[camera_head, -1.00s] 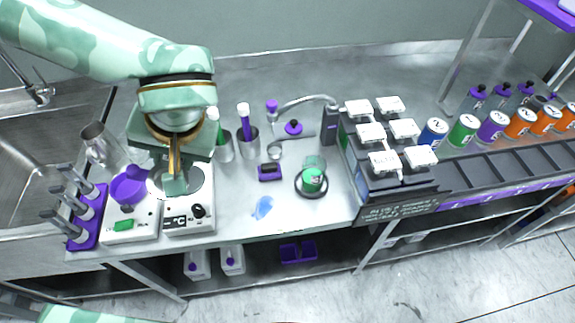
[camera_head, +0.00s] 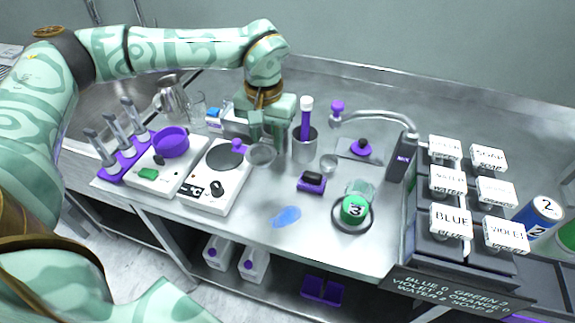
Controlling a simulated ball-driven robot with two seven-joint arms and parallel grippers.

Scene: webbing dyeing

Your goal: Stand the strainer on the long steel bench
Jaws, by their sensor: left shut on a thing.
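The strainer (camera_head: 261,156) appears as a small round grey piece just below my left gripper (camera_head: 265,136). The left gripper is shut on it, near the right back corner of the white hotplate. The fingers hide part of the strainer, and I cannot tell whether it touches the bench. The long steel bench (camera_head: 255,235) runs across the view under the equipment. My right gripper is not in view.
The hotplate (camera_head: 202,199) and a scale with a purple bowl (camera_head: 171,144) stand at left. A purple-black block (camera_head: 312,181), a blue patch (camera_head: 287,216) and a green jar (camera_head: 354,209) are on the bench. Bare steel shows between them.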

